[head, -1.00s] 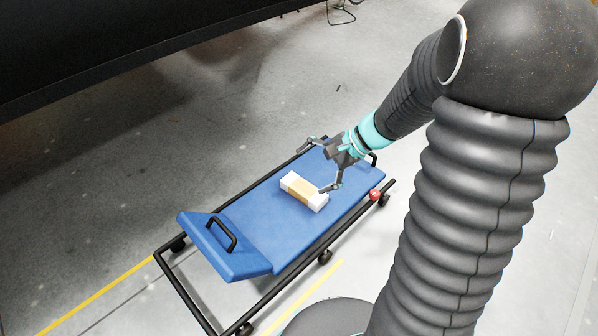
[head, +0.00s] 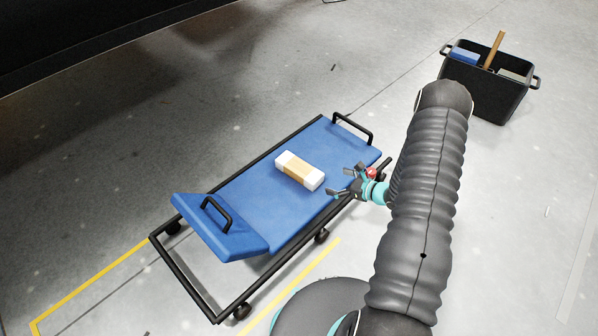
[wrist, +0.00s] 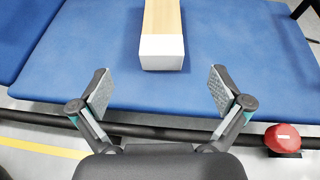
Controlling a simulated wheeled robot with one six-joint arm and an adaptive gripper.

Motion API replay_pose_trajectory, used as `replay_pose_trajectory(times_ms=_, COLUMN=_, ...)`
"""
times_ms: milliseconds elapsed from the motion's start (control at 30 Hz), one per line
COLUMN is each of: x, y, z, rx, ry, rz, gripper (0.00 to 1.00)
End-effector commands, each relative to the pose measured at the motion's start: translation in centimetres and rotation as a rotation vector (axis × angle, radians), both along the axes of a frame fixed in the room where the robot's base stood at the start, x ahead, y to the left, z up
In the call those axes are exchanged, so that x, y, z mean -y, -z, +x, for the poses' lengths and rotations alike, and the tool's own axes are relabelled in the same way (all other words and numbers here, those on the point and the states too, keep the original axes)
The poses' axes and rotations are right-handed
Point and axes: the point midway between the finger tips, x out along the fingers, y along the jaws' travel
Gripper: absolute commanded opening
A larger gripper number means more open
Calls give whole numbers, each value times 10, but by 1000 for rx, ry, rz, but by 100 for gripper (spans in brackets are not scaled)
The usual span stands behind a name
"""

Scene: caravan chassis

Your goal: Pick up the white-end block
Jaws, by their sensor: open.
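The white-end block (head: 300,170) lies flat on the blue padded creeper (head: 262,195). It has a tan wooden middle and white ends. In the wrist view the block (wrist: 162,30) is ahead of my gripper, with its near white end facing me and roughly centred between the fingers. My gripper (head: 347,180) is at the creeper's right edge in the head view, to the right of the block and apart from it. In the wrist view my gripper (wrist: 160,90) has its two fingers spread wide with nothing between them. The block's far end is cut off there.
The creeper has a raised headrest (head: 225,228) with a black handle, and a black tube frame. A red knob (wrist: 283,138) sits by the near frame rail. A black bin (head: 488,88) with a blue item and a wooden stick stands at the upper right.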

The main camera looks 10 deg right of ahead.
Motion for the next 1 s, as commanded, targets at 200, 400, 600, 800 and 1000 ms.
replay_pose_trajectory(times_ms=200, x=-3, y=18, z=8, rx=-13, ry=32, rz=12, gripper=100)
replay_pose_trajectory(times_ms=400, x=-26, y=31, z=34, rx=-13, ry=30, rz=12, gripper=100)
replay_pose_trajectory(times_ms=600, x=-42, y=42, z=54, rx=-13, ry=32, rz=12, gripper=100)
replay_pose_trajectory(times_ms=800, x=-48, y=44, z=60, rx=-13, ry=32, rz=12, gripper=100)
replay_pose_trajectory(times_ms=1000, x=-62, y=49, z=72, rx=-13, ry=30, rz=12, gripper=100)
